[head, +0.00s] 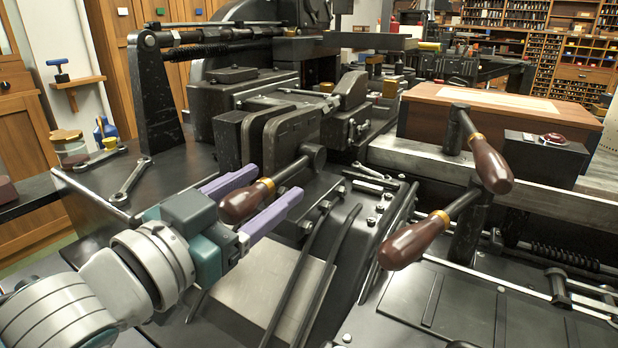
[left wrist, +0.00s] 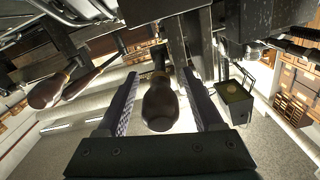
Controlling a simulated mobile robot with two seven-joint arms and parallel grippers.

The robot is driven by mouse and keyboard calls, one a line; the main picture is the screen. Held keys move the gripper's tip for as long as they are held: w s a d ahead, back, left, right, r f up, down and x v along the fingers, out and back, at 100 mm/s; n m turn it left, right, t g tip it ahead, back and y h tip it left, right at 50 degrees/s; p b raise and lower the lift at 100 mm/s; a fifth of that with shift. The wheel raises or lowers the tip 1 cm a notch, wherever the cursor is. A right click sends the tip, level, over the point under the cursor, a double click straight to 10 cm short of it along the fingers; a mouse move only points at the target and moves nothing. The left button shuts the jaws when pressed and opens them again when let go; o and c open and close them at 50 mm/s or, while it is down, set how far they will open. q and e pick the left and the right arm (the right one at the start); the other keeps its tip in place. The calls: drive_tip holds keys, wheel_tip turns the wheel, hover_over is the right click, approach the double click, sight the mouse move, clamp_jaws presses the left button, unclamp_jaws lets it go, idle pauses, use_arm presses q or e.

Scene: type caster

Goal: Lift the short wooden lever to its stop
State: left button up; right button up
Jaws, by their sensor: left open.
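The lever at my left gripper has a dark brown wooden handle (head: 242,203) with a brass collar, on a short dark shaft that runs up to the right to a pivot on the machine. My left gripper (head: 273,182) is open, with one purple finger on each side of this handle. In the left wrist view the rounded handle end (left wrist: 160,108) sits between the two fingers (left wrist: 160,76), with gaps visible on both sides. I cannot tell whether either finger touches it elsewhere. My right gripper is not in view.
Two other wooden-handled levers, an upper one (head: 490,165) and a lower one (head: 414,241), stick out to the right. Dark rods (head: 312,275) and a bare metal plate (head: 262,295) lie below the gripper. A wrench (head: 131,180) lies on the dark surface at left.

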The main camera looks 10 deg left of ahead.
use_arm(q)
clamp_jaws()
idle(0.4)
drive_tip(key=shift+r, duration=0.1)
idle(0.8)
